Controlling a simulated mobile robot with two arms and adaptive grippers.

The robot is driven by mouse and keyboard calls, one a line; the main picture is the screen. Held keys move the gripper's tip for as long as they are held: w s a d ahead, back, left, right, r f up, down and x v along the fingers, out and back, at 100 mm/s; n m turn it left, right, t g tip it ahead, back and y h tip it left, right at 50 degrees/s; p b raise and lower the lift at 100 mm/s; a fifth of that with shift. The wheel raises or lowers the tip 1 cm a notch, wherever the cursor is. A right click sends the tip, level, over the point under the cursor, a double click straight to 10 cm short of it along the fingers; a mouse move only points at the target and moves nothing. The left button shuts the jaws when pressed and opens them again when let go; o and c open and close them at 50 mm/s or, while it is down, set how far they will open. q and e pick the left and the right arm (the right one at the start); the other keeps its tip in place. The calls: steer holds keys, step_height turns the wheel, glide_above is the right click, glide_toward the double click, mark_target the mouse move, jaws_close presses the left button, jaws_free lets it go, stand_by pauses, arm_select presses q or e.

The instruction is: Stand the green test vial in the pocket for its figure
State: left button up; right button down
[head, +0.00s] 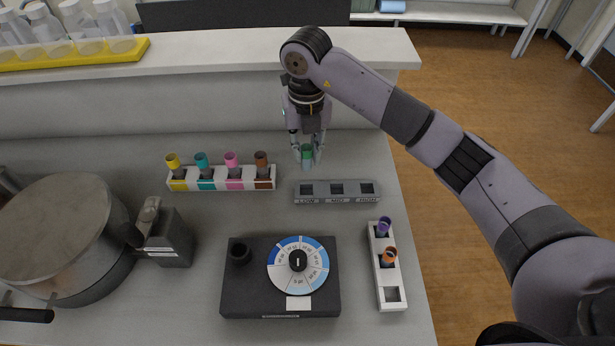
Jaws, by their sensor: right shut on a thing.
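The green test vial (307,153) is upright between the fingers of my right gripper (307,152), which points down and is shut on it. The vial is at the back edge of the grey rack (337,199), behind its LOW pocket. The rack has three pockets labelled LOW, MID and HIGH, and all three look empty. A black device (255,300) with a blue and white dial (298,261) and a round dark well (240,252) stands in front. I cannot read the dial's figures clearly. My left gripper is not in view.
A white rack (222,184) holds yellow, teal, pink and brown vials. Another white rack (389,292) at right holds purple and orange vials and has one empty pocket. A large metal pot (65,235) stands at left. A raised ledge (215,50) runs behind; the counter ends at right.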

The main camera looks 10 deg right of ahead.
mark_target(306, 168)
step_height(306, 168, down, 5)
steer(key=shift+a+p, duration=0.1)
steer(key=shift+p, duration=0.3)
steer(key=shift+f, duration=0.5)
step_height(306, 168, down, 3)
steer(key=shift+f+p, duration=0.2)
steer(key=shift+p, duration=0.3)
steer(key=shift+f, duration=0.3)
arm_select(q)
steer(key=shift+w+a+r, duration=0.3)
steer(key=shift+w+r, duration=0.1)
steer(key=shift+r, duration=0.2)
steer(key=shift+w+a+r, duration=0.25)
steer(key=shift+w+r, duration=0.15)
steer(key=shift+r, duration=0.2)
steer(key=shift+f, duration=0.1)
arm_select(e)
steer(key=c, duration=1.9)
jaws_free()
steer(key=shift+f, duration=0.15)
steer(key=o, duration=0.5)
steer(key=shift+c, duration=0.2)
